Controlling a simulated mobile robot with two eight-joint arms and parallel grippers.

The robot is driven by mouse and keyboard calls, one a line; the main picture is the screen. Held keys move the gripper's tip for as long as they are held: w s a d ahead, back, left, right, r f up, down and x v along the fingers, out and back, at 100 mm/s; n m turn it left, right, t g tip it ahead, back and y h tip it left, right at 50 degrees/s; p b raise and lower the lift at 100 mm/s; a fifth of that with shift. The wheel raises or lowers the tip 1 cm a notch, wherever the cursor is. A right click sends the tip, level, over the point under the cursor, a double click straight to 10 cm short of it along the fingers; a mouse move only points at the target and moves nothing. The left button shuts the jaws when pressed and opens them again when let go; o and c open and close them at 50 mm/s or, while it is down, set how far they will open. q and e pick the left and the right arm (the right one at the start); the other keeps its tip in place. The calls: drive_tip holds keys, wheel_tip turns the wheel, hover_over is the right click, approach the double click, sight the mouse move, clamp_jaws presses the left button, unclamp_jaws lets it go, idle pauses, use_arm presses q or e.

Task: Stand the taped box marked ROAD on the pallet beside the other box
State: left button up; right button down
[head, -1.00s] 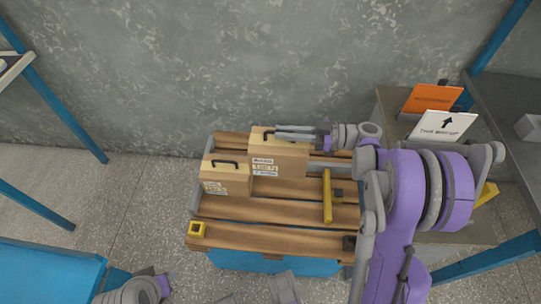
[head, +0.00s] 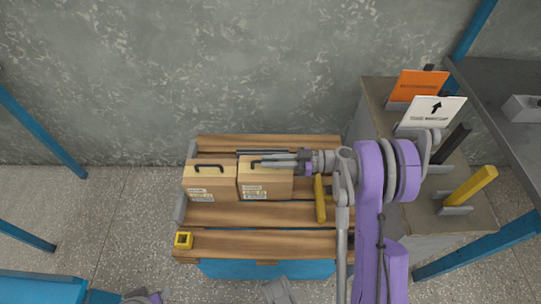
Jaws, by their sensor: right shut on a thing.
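My right gripper (head: 266,160) reaches in from the right and is shut on the handle of a tan taped box (head: 265,186). The box is upright, with a white label on its front that is too small to read surely. It appears to stand on the slatted wooden pallet (head: 255,244), close beside the other tan box (head: 209,184), which has a dark handle and a similar label. Whether the two boxes touch, I cannot tell. The gripper hides part of the held box's top.
A yellow bar (head: 320,200) lies on the pallet just right of the held box. A small yellow block (head: 183,241) is at the front left corner. The front slats are mostly clear. A grey cabinet (head: 420,231) with signs stands to the right.

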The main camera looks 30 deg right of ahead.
drive_tip(key=shift+f, duration=0.75)
drive_tip(key=shift+f, duration=0.15)
drive_tip(key=c, duration=0.9)
unclamp_jaws()
drive_tip(key=shift+s+d, duration=0.1)
drive_tip(key=shift+d, duration=0.05)
drive_tip(key=p+v, duration=0.1)
drive_tip(key=v, duration=0.6)
drive_tip(key=shift+d, duration=0.1)
